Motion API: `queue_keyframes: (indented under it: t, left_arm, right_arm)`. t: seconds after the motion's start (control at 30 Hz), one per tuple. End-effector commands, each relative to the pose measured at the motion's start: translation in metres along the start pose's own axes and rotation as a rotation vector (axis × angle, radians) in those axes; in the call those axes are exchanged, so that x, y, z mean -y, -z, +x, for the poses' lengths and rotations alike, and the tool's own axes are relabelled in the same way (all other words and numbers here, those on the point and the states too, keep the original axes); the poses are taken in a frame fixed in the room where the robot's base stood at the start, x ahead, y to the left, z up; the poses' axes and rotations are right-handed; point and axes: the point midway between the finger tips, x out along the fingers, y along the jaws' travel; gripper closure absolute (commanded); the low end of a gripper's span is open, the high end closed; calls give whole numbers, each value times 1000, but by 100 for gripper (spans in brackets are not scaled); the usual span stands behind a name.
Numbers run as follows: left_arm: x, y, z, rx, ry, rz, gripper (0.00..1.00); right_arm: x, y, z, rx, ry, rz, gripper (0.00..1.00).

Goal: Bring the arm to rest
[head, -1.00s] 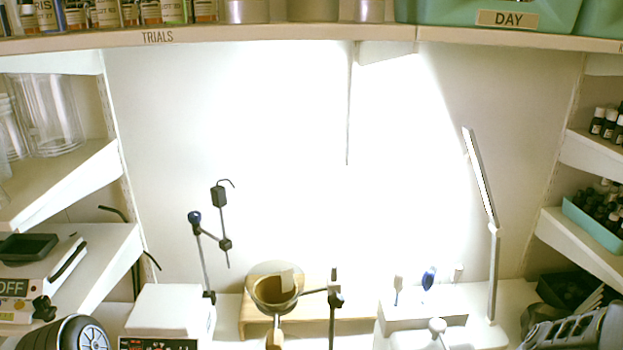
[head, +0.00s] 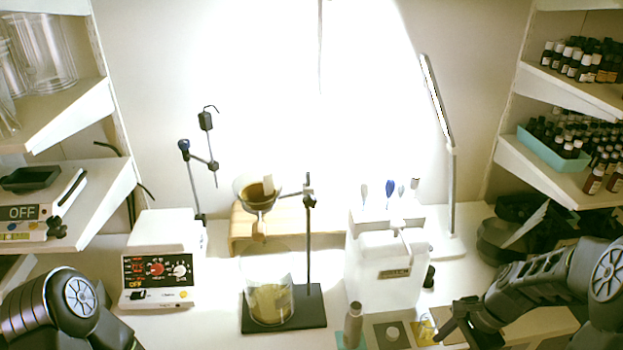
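My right arm (head: 540,278) reaches in from the right. Its gripper (head: 462,334) is low at the right of the bench, near the front edge of the view, with its two dark fingers apart and nothing seen between them. It is right of a small grey bottle (head: 353,325) and close to some small flat tiles. My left arm (head: 75,300) is at the lower left corner, bent, beside the white heater box. Its gripper is below the frame and hidden.
A white control box (head: 163,268), a stand with a glass funnel (head: 258,192) over a beaker (head: 268,300), and a white dispenser box (head: 385,262) stand mid-bench. A lamp (head: 452,190) stands behind. Shelves with a teal tray (head: 545,148) of bottles are at the right.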

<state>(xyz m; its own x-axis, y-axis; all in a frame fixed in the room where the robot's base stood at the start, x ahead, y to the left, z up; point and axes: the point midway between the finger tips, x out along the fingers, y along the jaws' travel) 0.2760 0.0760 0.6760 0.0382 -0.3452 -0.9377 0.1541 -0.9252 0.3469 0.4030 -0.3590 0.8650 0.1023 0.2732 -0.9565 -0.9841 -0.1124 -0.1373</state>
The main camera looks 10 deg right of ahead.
Motion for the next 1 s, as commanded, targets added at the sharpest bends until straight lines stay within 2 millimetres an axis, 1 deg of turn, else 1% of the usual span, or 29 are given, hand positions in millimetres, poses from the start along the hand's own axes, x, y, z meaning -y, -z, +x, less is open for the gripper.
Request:
queue_keyframes:
  t: [0.1,0.17,0.27,0.37,0.47,0.5,0.53,0.57,0.6,0.67,0.7,0.8,0.83,0.9,1.0]
  left_arm:
    - [0,-1,0,1,0,0,40]
    - [0,-1,0,2,0,0,40]
    - [0,-1,0,2,0,0,40]
    - [0,-1,0,2,0,0,40]
    - [0,-1,0,2,0,0,40]
    - [0,-1,0,2,0,0,40]
    - [0,-1,0,2,0,0,40]
    - [0,-1,0,2,0,0,40]
    - [0,-1,0,2,0,0,40]
    - [0,-1,0,2,0,0,40]
    - [0,-1,0,2,0,0,40]
    - [0,-1,0,2,0,0,40]
    - [0,-1,0,2,0,0,40]
    - [0,-1,0,2,0,0,40]
    - [0,-1,0,2,0,0,40]
  right_arm:
    - [8,6,8,-59,29,-98,49]
    - [11,7,18,-93,37,-168,49]
    - [18,4,39,-148,43,-309,49]
    - [21,-9,69,-195,41,-485,49]
    - [18,-39,113,-223,33,-715,49]
    - [12,-57,133,-223,31,-819,49]
    - [7,-73,148,-217,32,-894,49]
    - [0,-90,163,-206,34,-968,49]
    - [-12,-114,181,-183,39,-1056,49]
    - [-32,-148,202,-137,48,-1156,49]
    - [-46,-169,213,-101,52,-1200,49]
    - [-81,-209,230,-5,44,-1250,49]
    - [-90,-217,233,21,37,-1256,49]
    - [-106,-232,238,70,24,-1266,49]
    - [-118,-242,243,104,12,-1268,49]
